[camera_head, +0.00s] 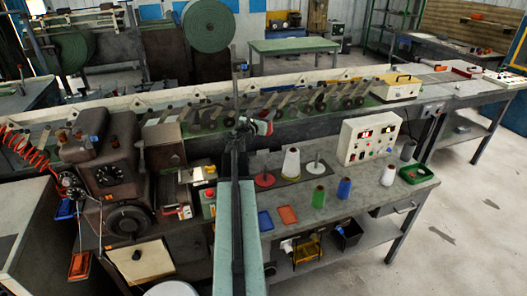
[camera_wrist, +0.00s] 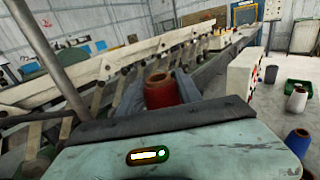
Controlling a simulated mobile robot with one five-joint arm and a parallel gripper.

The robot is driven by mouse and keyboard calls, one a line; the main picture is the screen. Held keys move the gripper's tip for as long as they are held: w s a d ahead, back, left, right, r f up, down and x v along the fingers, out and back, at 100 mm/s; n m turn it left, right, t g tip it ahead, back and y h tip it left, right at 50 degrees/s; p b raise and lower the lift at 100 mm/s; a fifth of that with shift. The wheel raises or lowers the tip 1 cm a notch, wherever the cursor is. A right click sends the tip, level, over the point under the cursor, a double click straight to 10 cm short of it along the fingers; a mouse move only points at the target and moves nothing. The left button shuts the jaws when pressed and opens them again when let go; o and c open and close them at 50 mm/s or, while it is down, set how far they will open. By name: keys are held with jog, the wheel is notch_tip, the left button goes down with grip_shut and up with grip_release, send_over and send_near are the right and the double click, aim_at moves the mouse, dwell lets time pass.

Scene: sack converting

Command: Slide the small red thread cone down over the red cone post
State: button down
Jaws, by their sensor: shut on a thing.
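The small red thread cone (camera_wrist: 161,91) stands between the jaws of my gripper (camera_wrist: 158,98) in the wrist view, with its brown open top showing and its lower end hidden. In the head view my gripper (camera_head: 252,125) is raised, shut on the red cone (camera_head: 265,128), of which only a small red part shows. The red cone post (camera_head: 264,180), a thin pin on a red disc, is on the bench below and apart from the cone. My arm passes just left of this post. The post is not seen in the wrist view.
A tall white cone (camera_head: 291,163) stands right of the red post, then a white-disc post (camera_head: 316,168). Green (camera_head: 318,197), blue (camera_head: 344,188) and white (camera_head: 388,176) cones stand nearer the front. A control box (camera_head: 368,138) is behind.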

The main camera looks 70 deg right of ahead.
notch_tip(320, 180, down, 12)
jog(key=d+b, duration=0.1)
jog(key=b, duration=0.8)
jog(key=shift+w+f+b, duration=0.2)
jog(key=shift+b, duration=0.15)
jog(key=shift+f, duration=0.1)
notch_tip(320, 180, down, 4)
jog(key=b, duration=0.4)
jog(key=shift+f+b, duration=0.25)
jog(key=shift+b, duration=0.05)
jog(key=shift+f, duration=0.1)
jog(key=shift+w+f+b, duration=0.1)
jog(key=shift+f+b, duration=4.9)
jog(key=shift+b, duration=0.1)
jog(key=c, duration=0.7)
grip_release()
